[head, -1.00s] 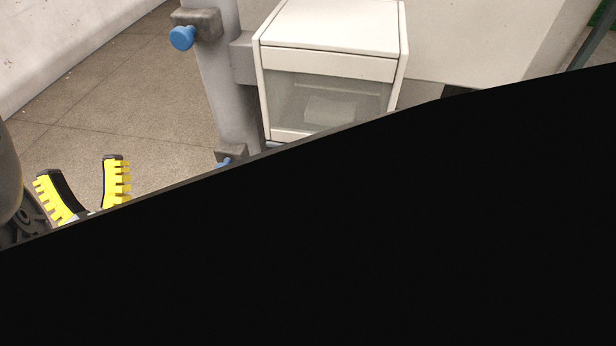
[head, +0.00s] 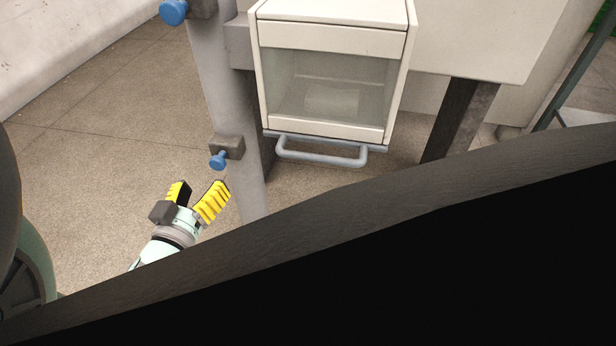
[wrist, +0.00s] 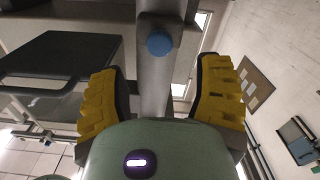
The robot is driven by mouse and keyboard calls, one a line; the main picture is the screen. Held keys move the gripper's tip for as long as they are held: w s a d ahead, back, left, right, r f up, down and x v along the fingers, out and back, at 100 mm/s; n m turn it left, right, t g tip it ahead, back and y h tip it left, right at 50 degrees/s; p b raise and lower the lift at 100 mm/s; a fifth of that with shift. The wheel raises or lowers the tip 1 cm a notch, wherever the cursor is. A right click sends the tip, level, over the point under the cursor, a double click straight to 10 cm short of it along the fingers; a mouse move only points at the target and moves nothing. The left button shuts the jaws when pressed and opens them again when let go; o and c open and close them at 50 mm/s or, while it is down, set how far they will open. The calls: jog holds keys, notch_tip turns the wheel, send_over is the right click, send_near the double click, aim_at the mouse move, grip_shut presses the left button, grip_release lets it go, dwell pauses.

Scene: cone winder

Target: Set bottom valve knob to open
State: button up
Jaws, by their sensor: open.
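The bottom valve knob (head: 218,161) is small and blue. It sticks out from a dark block (head: 227,146) on a grey upright pipe (head: 215,85). My gripper (head: 200,187) has yellow ribbed fingers. It is open and empty, just below and left of the bottom knob in the head view, apart from it. In the wrist view a blue knob (wrist: 159,44) shows between the two spread fingers and beyond them, in front of the pipe; it looks like the bottom one. A second, higher blue knob (head: 174,11) is at the top of the head view.
A white cabinet (head: 330,40) with a glass front and a grey handle bar (head: 320,158) stands right of the pipe. A dark leg (head: 460,118) is farther right. A large black shape hides the lower right of the head view. Floor left of the pipe is clear.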

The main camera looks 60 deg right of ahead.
aim_at(216, 166)
jog(key=b+x, duration=0.2)
jog(key=x, duration=0.4)
jog(key=shift+d+f, duration=0.1)
jog(key=shift+f, duration=0.05)
jog(key=shift+w+d, duration=0.25)
jog(key=shift+d, duration=0.35)
jog(key=shift+o, duration=0.2)
jog(key=shift+a, duration=0.1)
grip_shut()
